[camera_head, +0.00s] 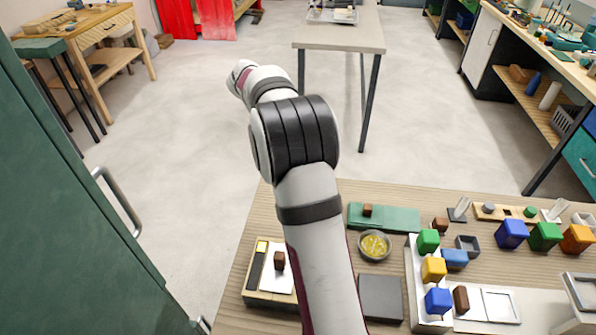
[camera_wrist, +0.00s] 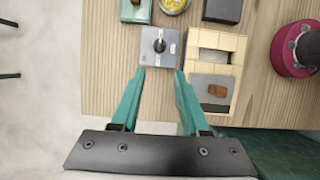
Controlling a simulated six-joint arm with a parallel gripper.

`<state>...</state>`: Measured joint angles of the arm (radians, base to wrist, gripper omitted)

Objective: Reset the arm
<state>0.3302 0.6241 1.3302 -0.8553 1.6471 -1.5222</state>
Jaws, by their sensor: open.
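My gripper (camera_wrist: 160,75) shows in the wrist view with its two teal fingers spread apart and nothing between them. The fingers reach over the table's edge toward a grey square plate with a dark knob (camera_wrist: 158,58). The fingertips appear close to the plate's near corners in the picture; I cannot tell the height between them. In the head view my arm rises over the left part of the table and bends at the top; the gripper itself is hidden there.
The wooden table (camera_head: 235,310) holds a bowl of yellow bits (camera_head: 375,246), a green slab (camera_head: 400,218), a dark pad (camera_head: 381,298), a wooden tray (camera_head: 262,298) and coloured blocks at right. A green cabinet (camera_head: 60,220) stands at left. Open floor (camera_head: 190,120) lies beyond.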

